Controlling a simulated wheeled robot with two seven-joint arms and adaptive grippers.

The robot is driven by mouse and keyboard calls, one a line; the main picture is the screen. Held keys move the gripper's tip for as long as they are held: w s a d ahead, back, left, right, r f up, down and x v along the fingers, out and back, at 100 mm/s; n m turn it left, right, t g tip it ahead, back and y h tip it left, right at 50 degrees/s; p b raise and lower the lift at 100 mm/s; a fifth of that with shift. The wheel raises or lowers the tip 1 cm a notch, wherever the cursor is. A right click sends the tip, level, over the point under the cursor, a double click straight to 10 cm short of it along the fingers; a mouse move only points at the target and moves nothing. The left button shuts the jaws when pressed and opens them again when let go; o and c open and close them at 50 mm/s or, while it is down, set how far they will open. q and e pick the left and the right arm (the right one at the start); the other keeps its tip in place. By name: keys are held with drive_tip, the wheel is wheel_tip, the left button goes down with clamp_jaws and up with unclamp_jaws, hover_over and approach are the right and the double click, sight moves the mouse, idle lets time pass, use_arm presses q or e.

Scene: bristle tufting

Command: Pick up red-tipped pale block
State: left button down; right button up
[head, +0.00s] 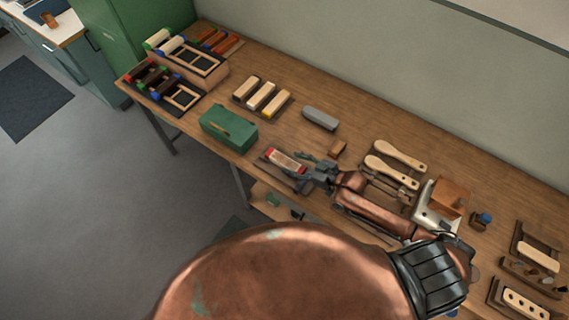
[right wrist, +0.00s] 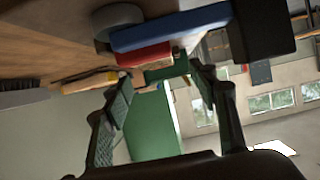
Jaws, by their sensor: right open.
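The red-tipped pale block (head: 288,160) lies near the table's front edge in the head view, its red end to the left. My right gripper (head: 297,167) is open beside and partly over it, with its dark fingers close to the block. In the right wrist view, the red end (right wrist: 144,55) shows just beyond the fingertips of the open right gripper (right wrist: 160,78). Nothing is clamped between the fingers. Whether a finger touches the block cannot be told. My left gripper is not in view.
A green box (head: 228,132) stands left of the block. Behind are a tray with pale blocks (head: 262,96) and a grey rounded block (head: 320,118). Wooden-handled brushes (head: 392,172) lie to the right. Divided racks (head: 180,96) fill the far left. Table is clear between box and grey block.

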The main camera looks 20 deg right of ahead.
sight(279, 157)
drive_tip(key=x, duration=0.7)
drive_tip(key=shift+w+r, duration=0.2)
drive_tip(key=shift+r, duration=0.05)
drive_tip(key=shift+c, duration=0.2)
drive_tip(key=c, duration=1.3)
drive_tip(key=shift+c, duration=0.2)
drive_tip(key=shift+r, duration=0.15)
